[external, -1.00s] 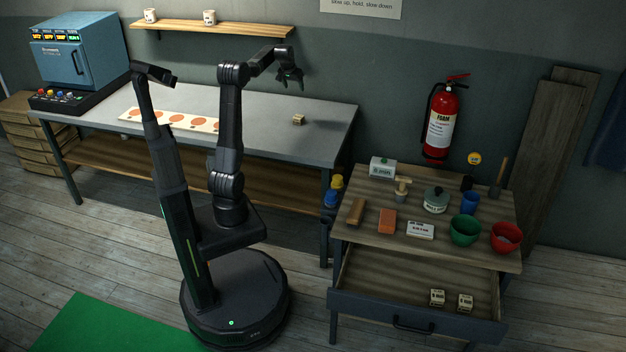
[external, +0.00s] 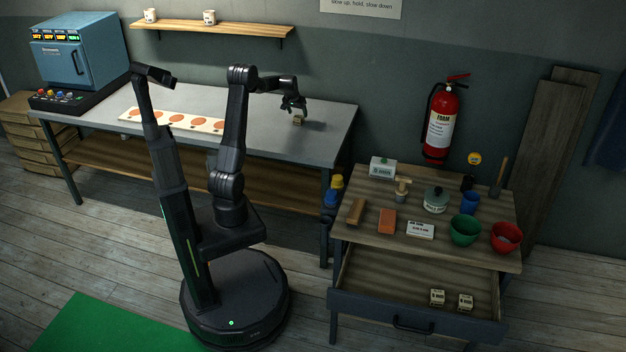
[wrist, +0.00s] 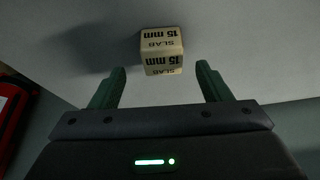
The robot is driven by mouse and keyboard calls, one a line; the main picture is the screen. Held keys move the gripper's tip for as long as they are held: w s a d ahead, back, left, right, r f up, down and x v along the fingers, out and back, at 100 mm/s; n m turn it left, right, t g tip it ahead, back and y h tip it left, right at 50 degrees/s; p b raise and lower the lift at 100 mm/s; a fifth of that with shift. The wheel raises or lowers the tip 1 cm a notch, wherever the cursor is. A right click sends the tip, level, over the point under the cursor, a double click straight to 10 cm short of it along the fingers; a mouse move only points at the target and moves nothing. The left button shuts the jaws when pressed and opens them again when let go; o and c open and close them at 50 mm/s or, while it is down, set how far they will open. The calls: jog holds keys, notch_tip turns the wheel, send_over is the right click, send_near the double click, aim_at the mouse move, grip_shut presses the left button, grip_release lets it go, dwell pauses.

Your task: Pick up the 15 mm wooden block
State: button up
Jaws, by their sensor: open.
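The wooden block (wrist: 161,50) is a small pale cube printed "SLAB 15 mm" in the wrist view. It rests on the grey table, ahead of my gripper (wrist: 161,80) and roughly centred between its two green fingers. The fingers are apart, and nothing is held between them. In the external view the block (external: 298,119) sits near the right end of the table, and my gripper (external: 293,106) is just above it, pointing down. Whether the fingertips reach beside the block is hard to tell in the external view.
A white strip with orange discs (external: 172,120) lies left on the grey table (external: 262,140). A blue kiln (external: 78,50) stands at the far left. A wall shelf with cups (external: 215,29) hangs behind. Table around the block is clear. A fire extinguisher (external: 440,125) hangs at right.

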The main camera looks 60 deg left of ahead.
aim_at(298, 117)
jog(key=x, duration=0.5)
jog(key=shift+a, duration=0.15)
jog(key=shift+s, duration=0.1)
jog(key=c, duration=1.1)
